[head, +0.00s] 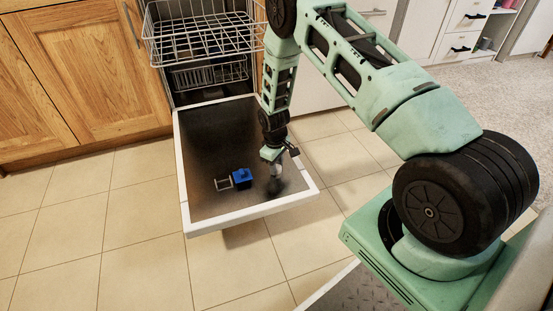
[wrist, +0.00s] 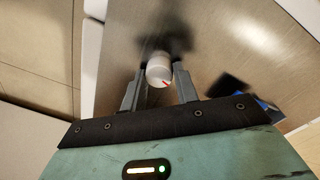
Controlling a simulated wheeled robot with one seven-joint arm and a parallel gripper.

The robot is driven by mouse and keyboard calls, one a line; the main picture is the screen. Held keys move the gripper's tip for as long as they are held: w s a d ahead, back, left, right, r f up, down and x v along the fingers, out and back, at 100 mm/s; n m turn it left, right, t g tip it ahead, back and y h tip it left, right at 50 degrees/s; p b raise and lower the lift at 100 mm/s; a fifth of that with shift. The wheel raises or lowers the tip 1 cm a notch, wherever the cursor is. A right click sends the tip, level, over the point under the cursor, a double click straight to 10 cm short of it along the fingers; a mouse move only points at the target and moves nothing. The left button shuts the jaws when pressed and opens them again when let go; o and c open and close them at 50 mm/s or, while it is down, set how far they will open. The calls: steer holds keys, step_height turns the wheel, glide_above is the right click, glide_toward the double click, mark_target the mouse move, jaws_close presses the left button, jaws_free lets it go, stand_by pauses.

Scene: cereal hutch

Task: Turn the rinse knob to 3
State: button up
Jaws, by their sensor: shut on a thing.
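The rinse knob (wrist: 159,70) is a small pale cylinder with a red pointer line on its face, standing out from the inner side of the open dishwasher door (head: 212,122). In the wrist view my gripper (wrist: 158,78) has one finger on each side of the knob and is shut on it. The red line points toward the lower right of that picture. In the head view my gripper (head: 274,164) reaches down to the door, and the knob is too small there to read. No number marks are legible; a dark blurred patch lies around the knob's base.
Wire racks (head: 205,35) stand in the dishwasher behind. Wooden cabinets (head: 88,70) are at left. Tiled floor (head: 90,225) is clear.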

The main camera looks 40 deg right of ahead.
steer(key=shift+m+p, duration=0.65)
steer(key=shift+m, duration=0.45)
steer(key=o, duration=1)
steer(key=shift+r, duration=0.1)
steer(key=r+p, duration=0.2)
steer(key=r, duration=0.3)
steer(key=r+p, duration=0.2)
steer(key=r, duration=0.4)
steer(key=r+p, duration=0.3)
steer(key=r, duration=0.3)
steer(key=shift+w+a+r, duration=0.1)
steer(key=shift+w+a, duration=0.1)
steer(key=shift+a, duration=0.2)
